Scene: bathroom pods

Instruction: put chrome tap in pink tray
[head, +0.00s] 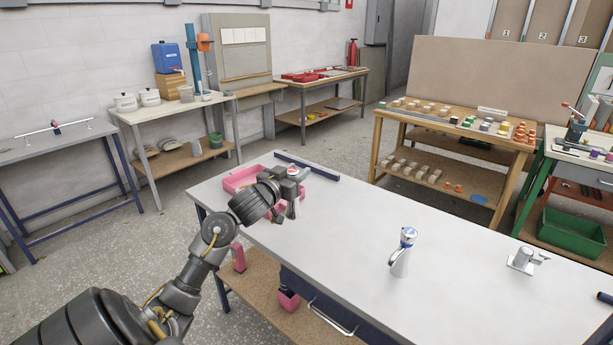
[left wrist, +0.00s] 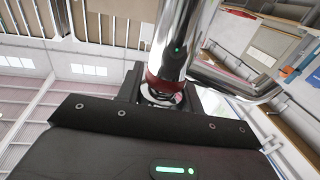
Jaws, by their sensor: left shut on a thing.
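My left gripper (head: 291,180) is shut on a chrome tap (head: 293,207), held over the far left part of the white table. In the left wrist view the chrome tap (left wrist: 182,42) fills the space above the gripper, with a red band at its lower end and a spout reaching right. The pink tray (head: 240,178) lies on the table's far left corner, partly hidden by my left gripper and arm. The held tap is at the tray's near right side; I cannot tell whether it touches anything below. My right gripper is not in view.
A blue-topped chrome tap (head: 401,254) and another chrome fitting (head: 523,260) stand on the table (head: 345,235). A dark blue bar (head: 308,166) lies along its far edge. The table's middle is clear. Pink things (head: 238,258) sit on the shelf below.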

